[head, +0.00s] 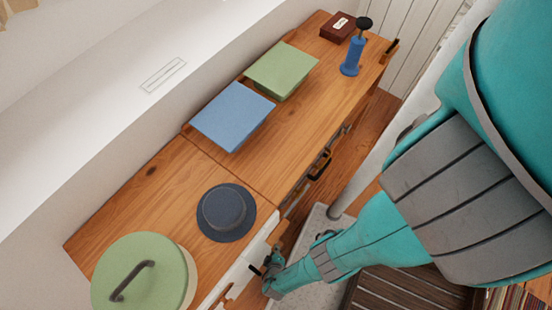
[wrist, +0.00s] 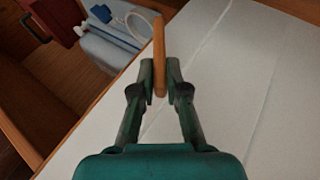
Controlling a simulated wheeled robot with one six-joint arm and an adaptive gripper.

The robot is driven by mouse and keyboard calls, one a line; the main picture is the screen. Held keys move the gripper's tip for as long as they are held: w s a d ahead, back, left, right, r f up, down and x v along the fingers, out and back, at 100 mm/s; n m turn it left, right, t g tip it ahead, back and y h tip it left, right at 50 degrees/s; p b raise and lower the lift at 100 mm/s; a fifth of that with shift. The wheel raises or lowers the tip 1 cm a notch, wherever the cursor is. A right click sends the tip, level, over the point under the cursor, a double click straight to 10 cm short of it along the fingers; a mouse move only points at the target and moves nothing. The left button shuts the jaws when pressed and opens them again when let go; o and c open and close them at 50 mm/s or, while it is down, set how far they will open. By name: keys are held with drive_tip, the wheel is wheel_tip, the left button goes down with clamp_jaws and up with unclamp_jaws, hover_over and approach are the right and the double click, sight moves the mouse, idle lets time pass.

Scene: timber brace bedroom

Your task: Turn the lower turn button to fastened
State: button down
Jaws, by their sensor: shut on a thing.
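A wooden turn button (wrist: 158,40) stands upright in the wrist view, seen nearly edge-on against a white panel (wrist: 235,85). My gripper (wrist: 160,80) is shut on it, one finger on each side of its lower end. The fingertips hide part of the button, and its pivot cannot be made out. In the head view my gripper (head: 268,271) is at the white cabinet front (head: 246,262), below the wooden top. A small wooden piece (head: 277,233) shows on that front; I cannot tell whether it is another turn button.
The cabinet top (head: 165,185) holds a green lidded pot (head: 140,280), dark hat (head: 226,210), blue (head: 232,115) and green (head: 281,68) flat items, a blue stand (head: 352,55) and a dark box (head: 337,26). A slatted brown surface (head: 400,292) lies below my arm.

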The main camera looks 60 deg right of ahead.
drive_tip(key=shift+f+h, duration=0.1)
drive_tip(key=shift+h, duration=0.3)
idle(0.3)
drive_tip(key=c, duration=1.2)
unclamp_jaws()
drive_tip(key=shift+a, duration=0.1)
drive_tip(key=shift+r, duration=5)
